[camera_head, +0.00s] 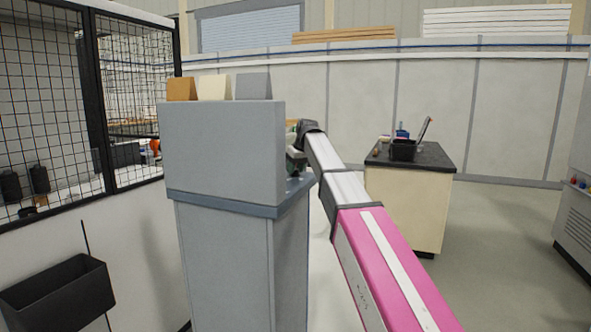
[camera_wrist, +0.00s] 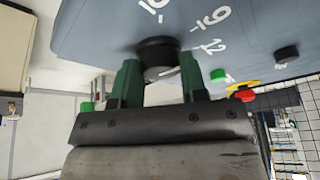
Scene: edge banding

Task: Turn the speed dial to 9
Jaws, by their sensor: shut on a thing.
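The speed dial is a black round knob (camera_wrist: 157,50) on a blue-grey panel (camera_wrist: 95,30) in the wrist view. White numbers, among them a 9 (camera_wrist: 216,17) and a 12 (camera_wrist: 212,45), are printed to its upper right. My gripper (camera_wrist: 160,72) has two green fingers, one on each side of the knob, shut on it. A small white mark shows on the knob's near lower part, but I cannot tell which number it points to. In the head view my arm reaches behind the grey console (camera_head: 222,150), which hides the dial and most of my gripper (camera_head: 294,158).
Near the dial are a green button (camera_wrist: 218,75), a red button on yellow (camera_wrist: 241,92) and a small black knob (camera_wrist: 286,54). A mesh fence (camera_head: 135,95) stands left of the console, a black-topped cabinet (camera_head: 410,195) to the right. Open floor lies further right.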

